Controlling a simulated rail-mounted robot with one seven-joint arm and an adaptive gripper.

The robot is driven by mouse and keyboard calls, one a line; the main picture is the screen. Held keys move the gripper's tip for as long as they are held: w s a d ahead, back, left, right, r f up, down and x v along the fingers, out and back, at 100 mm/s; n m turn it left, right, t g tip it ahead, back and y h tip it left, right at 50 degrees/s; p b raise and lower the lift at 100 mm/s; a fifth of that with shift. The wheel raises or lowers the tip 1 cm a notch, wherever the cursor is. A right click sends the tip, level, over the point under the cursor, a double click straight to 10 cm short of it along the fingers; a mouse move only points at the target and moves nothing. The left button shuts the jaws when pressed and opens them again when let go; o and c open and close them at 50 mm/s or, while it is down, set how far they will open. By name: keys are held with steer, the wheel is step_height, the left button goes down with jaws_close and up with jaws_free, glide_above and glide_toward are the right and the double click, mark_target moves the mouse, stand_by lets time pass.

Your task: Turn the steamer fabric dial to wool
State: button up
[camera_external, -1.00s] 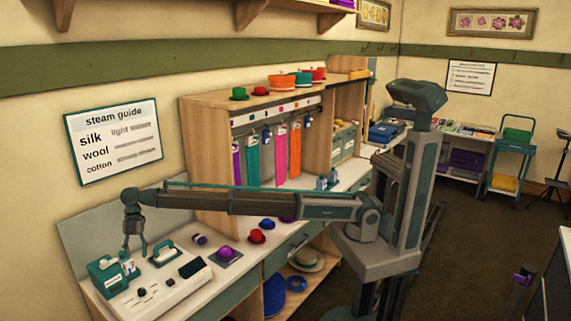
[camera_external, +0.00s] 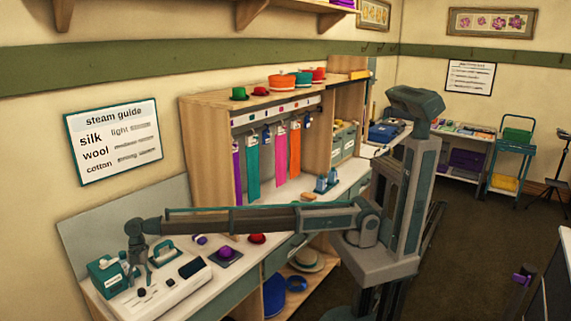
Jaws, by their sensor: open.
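The steamer (camera_external: 165,296) is a white box at the left end of the counter. A small dark knob (camera_external: 141,292) sits on its top near the left side; the dial's markings and pointer are too small to read. My gripper (camera_external: 143,278) points down over the steamer's top, close to this knob, with open fingers. I cannot tell whether the fingers touch the knob or stand just above it. The gripper may hide other controls behind it.
A green-and-white device (camera_external: 106,276) stands at the steamer's left. A green-handled iron (camera_external: 163,249) is behind it. A purple hat form (camera_external: 225,253) on a dark mat and a red hat (camera_external: 257,239) lie to the right. The steam guide (camera_external: 113,140) hangs above.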

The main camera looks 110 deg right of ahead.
mark_target(141, 290)
steer(key=shift+x, duration=1.5)
jaws_close()
